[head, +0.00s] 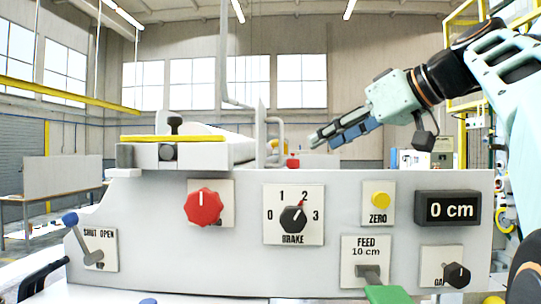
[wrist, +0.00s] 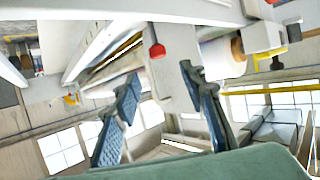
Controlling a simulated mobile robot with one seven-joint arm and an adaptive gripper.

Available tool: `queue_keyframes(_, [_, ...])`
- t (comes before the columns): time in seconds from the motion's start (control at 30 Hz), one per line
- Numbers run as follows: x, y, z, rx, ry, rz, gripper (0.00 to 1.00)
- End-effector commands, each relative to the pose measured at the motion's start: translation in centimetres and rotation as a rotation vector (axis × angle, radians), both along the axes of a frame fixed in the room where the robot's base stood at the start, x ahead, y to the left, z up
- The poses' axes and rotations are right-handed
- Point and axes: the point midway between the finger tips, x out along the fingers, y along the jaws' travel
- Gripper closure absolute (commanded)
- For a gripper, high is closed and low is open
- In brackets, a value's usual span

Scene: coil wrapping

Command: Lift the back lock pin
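My gripper (head: 322,135) reaches in from the right above the machine, pointing left and slightly down. In the wrist view its two blue ribbed fingers (wrist: 158,78) are spread apart with nothing between them. A red knob (head: 292,163) stands behind the panel's top edge, below and left of the fingertips. A red knob also shows in the wrist view (wrist: 157,51), ahead of the gap between the fingers and apart from them. A black knob (head: 174,122) stands on the yellow-topped block at left. I cannot tell for sure which knob is the back lock pin.
The grey control panel (head: 140,215) fills the foreground, with a red dial (head: 203,207), brake dial (head: 293,219), and a display (head: 447,208) reading 0 cm. An upright grey plate (head: 261,135) and pipe stand left of my gripper. A white roll (wrist: 222,58) shows in the wrist view.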

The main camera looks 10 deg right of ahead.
Motion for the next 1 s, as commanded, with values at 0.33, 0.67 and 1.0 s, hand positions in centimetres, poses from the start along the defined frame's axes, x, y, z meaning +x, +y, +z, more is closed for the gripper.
queue_keyframes(0.33, [4.8, 3.3, -2.3, 0.001, 0.002, 0.0, 0.62])
queue_keyframes(0.67, [7.6, 5.0, -3.8, 0.0, 0.001, -0.004, 0.62])
queue_keyframes(1.0, [7.7, 5.0, -3.9, 0.0, 0.001, -0.004, 0.67])
